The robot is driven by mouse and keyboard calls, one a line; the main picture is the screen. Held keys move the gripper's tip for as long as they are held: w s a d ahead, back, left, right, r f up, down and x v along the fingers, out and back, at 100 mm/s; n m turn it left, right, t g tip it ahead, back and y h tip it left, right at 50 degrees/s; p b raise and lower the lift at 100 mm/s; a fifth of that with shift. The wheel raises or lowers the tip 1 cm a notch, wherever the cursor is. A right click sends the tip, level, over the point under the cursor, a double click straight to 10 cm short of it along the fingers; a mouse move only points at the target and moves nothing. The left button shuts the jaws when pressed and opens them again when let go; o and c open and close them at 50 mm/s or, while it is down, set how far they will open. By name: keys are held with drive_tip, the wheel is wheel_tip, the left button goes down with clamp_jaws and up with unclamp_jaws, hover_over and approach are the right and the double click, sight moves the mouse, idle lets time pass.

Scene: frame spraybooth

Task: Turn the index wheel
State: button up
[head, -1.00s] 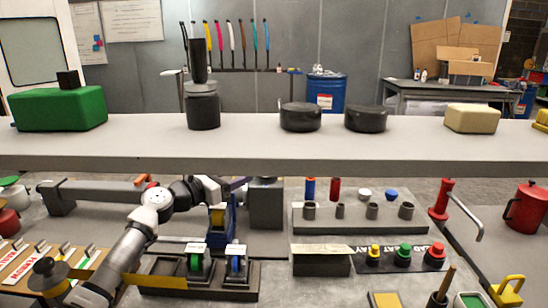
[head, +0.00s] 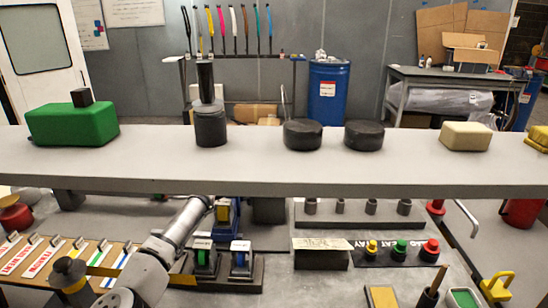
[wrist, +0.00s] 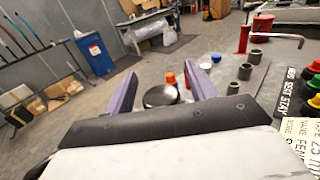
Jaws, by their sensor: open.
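A green wheel (head: 204,259) and a blue wheel (head: 240,261) stand upright in dark holders on a black base (head: 215,282) under the shelf, in the head view. Each has a small label above it, too small to read, so I cannot tell which is the index wheel. My gripper (wrist: 163,88) is open in the wrist view, with two purple fingers wide apart and nothing held. A dark round disc (wrist: 160,96) shows between the fingers, beyond them. In the head view my forearm rises left of the wheels and my gripper is hidden behind the shelf.
A grey shelf (head: 300,178) crosses above the work area, bearing a green block (head: 72,124) and black discs (head: 303,135). Right of the wheels stand a dark box (head: 320,258) and a row of coloured buttons (head: 402,249). A labelled board (head: 35,260) lies left.

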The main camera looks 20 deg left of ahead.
drive_tip(key=c, duration=1)
drive_tip(key=shift+r+n+y, duration=0.1)
drive_tip(key=shift+n+y, duration=0.2)
drive_tip(key=shift+y, duration=0.2)
